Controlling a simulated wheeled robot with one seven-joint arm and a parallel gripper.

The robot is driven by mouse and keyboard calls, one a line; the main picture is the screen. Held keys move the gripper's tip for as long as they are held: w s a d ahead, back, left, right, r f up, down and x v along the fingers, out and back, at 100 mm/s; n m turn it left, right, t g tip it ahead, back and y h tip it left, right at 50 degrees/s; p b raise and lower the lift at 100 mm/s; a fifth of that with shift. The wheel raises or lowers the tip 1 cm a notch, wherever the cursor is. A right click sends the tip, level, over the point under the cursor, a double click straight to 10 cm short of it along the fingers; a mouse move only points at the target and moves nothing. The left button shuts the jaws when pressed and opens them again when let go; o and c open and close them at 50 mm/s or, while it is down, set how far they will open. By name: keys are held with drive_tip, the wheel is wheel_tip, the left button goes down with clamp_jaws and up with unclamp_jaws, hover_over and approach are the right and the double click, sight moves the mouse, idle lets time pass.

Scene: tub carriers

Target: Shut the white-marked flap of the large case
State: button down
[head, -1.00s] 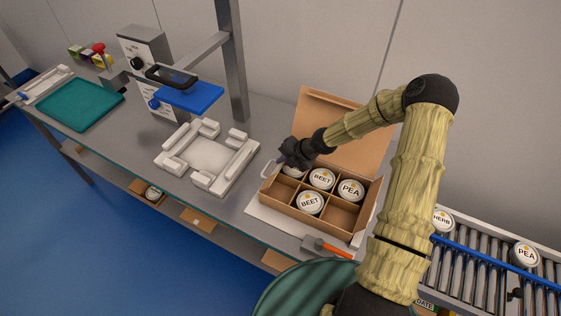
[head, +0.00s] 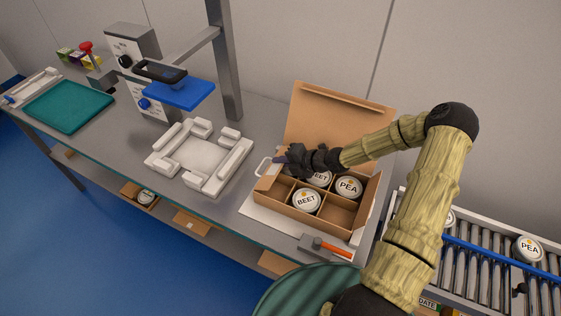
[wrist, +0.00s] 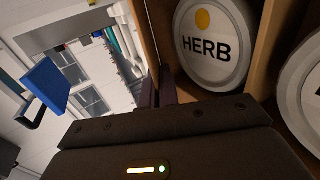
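The large case (head: 290,212) is an open brown carton with compartments on the bench. Its big lid (head: 340,120) stands up at the back. A white-outlined piece (head: 263,167) shows at its left end; I cannot tell clearly whether this is the white-marked flap. My gripper (head: 285,160) is at the case's left end, by the back left corner, beside this piece. In the wrist view its two dark fingers (wrist: 159,87) lie close together, with nothing visible between them, near the cardboard wall (wrist: 147,35). A HERB tub (wrist: 214,45) sits just inside; my gripper hides part of the case.
A BEET tub (head: 306,201) and a PEA tub (head: 348,187) sit in the case. An orange-handled tool (head: 325,246) lies in front. A white fixture (head: 200,160) stands left, with clear bench between. A roller conveyor (head: 490,250) is at the right.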

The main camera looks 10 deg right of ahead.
drive_tip(key=c, duration=1.6)
unclamp_jaws()
drive_tip(key=shift+c, duration=0.2)
drive_tip(key=b+v, duration=0.1)
drive_tip(key=v, duration=1.6)
drive_tip(key=shift+b, duration=0.3)
drive_tip(key=shift+s+d+r, duration=0.1)
